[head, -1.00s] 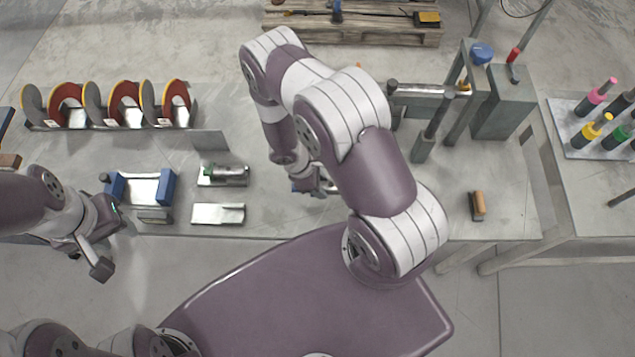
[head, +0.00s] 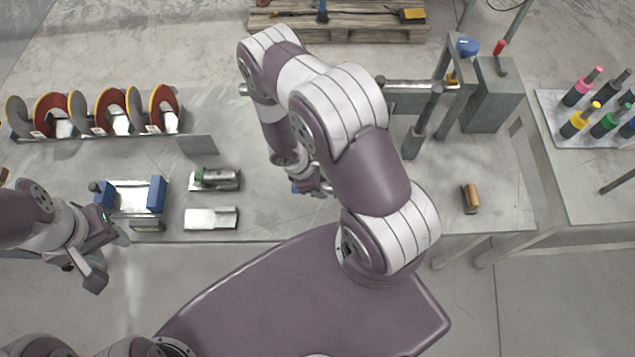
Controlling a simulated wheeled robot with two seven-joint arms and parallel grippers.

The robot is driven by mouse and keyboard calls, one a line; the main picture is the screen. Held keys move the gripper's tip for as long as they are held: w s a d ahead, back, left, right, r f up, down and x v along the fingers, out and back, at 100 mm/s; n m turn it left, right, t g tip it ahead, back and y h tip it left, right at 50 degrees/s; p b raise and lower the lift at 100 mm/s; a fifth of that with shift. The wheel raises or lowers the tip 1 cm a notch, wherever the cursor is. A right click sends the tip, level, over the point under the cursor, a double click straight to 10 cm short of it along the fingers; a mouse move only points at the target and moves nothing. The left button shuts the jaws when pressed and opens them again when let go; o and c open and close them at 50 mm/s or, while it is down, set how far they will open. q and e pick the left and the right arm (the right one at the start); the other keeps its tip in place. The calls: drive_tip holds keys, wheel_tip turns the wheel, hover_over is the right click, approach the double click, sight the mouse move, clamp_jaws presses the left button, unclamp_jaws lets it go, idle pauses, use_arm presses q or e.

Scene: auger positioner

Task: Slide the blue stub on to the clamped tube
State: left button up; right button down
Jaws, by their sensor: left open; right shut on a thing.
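My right gripper (head: 318,187) is low over the middle of the table, partly hidden by my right arm. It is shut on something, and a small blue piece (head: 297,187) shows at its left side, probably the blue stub. A silver tube (head: 425,84) lies level at the frame with the blue knob, behind my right arm. My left gripper (head: 107,257) is open and empty, in front of the table's front edge at the left.
A blue-ended cradle (head: 157,194), a silver cylinder with a green band (head: 217,178) and a silver plate (head: 210,218) are at the table's left. A disc rack (head: 180,133) stands behind. A wooden-handled block (head: 470,198) lies right; coloured handles fill the right tray (head: 560,140).

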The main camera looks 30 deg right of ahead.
drive_tip(key=shift+s+d, duration=0.35)
drive_tip(key=shift+d, duration=0.2)
drive_tip(key=c, duration=0.5)
unclamp_jaws()
drive_tip(key=shift+c, duration=0.2)
drive_tip(key=v, duration=1.2)
drive_tip(key=shift+r+b, duration=0.35)
drive_tip(key=shift+b, duration=0.1)
